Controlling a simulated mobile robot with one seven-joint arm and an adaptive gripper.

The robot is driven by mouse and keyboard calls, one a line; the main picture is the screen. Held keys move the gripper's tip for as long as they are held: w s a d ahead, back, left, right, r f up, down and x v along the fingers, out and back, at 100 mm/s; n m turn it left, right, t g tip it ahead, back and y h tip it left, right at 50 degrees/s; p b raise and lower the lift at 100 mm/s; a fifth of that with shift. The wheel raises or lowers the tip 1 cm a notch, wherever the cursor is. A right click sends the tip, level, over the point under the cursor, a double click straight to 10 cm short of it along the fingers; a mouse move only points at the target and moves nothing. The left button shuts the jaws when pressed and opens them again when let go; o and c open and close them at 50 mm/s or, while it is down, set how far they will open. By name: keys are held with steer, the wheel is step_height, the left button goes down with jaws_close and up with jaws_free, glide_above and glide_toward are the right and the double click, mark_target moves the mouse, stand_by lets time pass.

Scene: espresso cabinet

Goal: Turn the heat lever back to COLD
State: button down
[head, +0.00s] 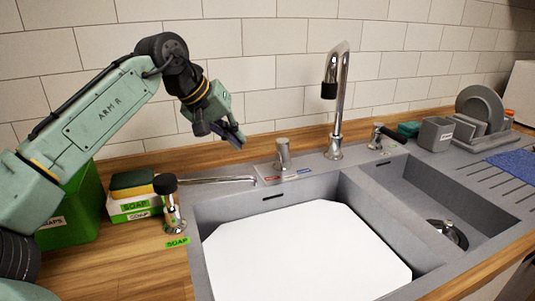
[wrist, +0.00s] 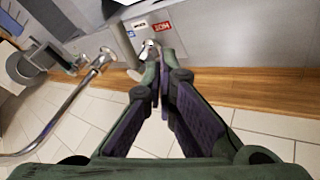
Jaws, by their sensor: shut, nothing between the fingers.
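The heat lever (head: 283,154) is a short metal post on the sink's back ledge. It stands on a small plate (head: 265,180) with red and blue labels, red at the left and blue at the right. It looks about upright in the head view; which label it favours is unclear. My gripper (head: 238,139) is shut and empty, up and to the left of the lever and apart from it. In the wrist view the gripper (wrist: 150,80) points towards the ledge, where a red label (wrist: 161,27) shows just beyond the fingertips. The fingers partly hide the lever there.
The tall chrome faucet (head: 338,100) stands right of the lever. A soap dispenser (head: 172,205), sponges (head: 132,185) and a green bin (head: 75,210) are at the left.

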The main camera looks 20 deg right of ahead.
mark_target(284, 153)
steer(key=p+x, duration=0.2)
steer(key=x, duration=0.6)
steer(key=shift+d+f, duration=0.15)
steer(key=shift+d, duration=0.15)
steer(key=shift+s+d+p, duration=0.2)
steer(key=shift+d, duration=0.35)
steer(key=shift+s+d+p, duration=0.15)
steer(key=shift+d+p, duration=0.05)
steer(key=shift+d, duration=0.4)
steer(key=shift+s+d+f, duration=0.1)
steer(key=shift+s+d, duration=0.05)
steer(key=shift+d, duration=0.35)
steer(key=shift+s+d, duration=0.2)
steer(key=shift+d, duration=0.05)
steer(key=shift+n+b, duration=0.3)
steer(key=shift+b, duration=0.05)
